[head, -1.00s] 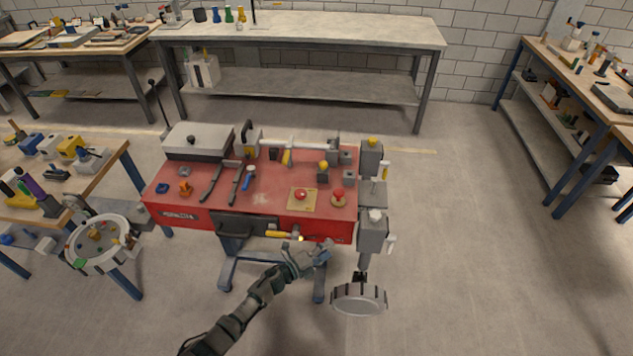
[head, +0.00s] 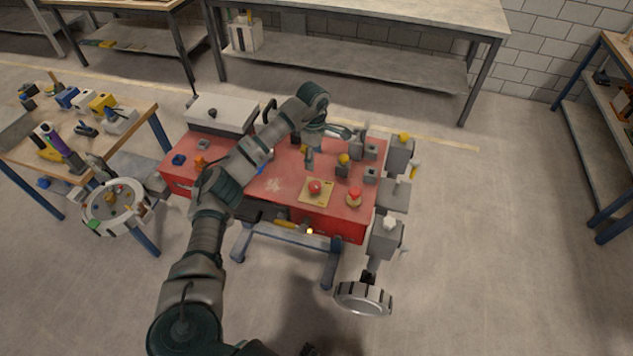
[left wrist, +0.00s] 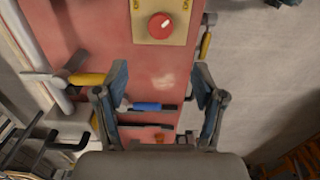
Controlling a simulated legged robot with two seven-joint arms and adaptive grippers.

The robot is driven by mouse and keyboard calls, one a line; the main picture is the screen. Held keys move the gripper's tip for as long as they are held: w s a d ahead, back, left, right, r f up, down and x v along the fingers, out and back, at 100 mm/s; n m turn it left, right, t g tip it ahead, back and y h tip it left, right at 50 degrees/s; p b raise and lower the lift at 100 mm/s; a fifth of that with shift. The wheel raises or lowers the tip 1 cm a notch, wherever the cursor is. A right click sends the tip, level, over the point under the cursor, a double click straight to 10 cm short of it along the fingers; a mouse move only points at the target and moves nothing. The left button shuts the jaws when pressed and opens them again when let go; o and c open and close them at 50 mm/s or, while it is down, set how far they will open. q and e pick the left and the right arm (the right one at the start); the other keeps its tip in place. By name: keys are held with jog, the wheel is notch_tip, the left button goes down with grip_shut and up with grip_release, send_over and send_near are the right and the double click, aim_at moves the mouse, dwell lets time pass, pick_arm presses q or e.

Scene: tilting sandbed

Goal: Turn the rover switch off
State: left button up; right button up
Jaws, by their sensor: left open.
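A round red knob (head: 315,187) sits on a yellow-tan plate (head: 306,198) on the red bench top, near its front edge. In the left wrist view the red knob (left wrist: 160,25) and its plate (left wrist: 182,8) are at the top, with small dark marks beside the knob. I cannot read the knob's setting. My left gripper (head: 338,134) is above the back part of the bench, apart from the knob. In the left wrist view my left gripper (left wrist: 161,76) is open and empty over the red top. My right gripper does not clearly show.
A second red-topped knob (head: 353,198) stands right of the plate. A grey box (head: 222,114) is at the back left. A yellow-handled hammer (left wrist: 75,78) and a blue-handled tool (left wrist: 150,106) lie on the bench. Grey blocks (head: 388,195) line the right edge.

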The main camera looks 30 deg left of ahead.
aim_at(315, 185)
pick_arm(q)
jog(key=f, duration=1.2)
jog(key=shift+d+f, duration=0.1)
jog(key=shift+d, duration=0.2)
jog(key=shift+f, duration=0.45)
jog(key=shift+a, duration=0.2)
jog(key=shift+c, duration=0.3)
jog(key=c, duration=1.1)
jog(key=shift+d, duration=0.1)
pick_arm(e)
jog(key=shift+s+d, duration=0.1)
jog(key=shift+s, duration=0.1)
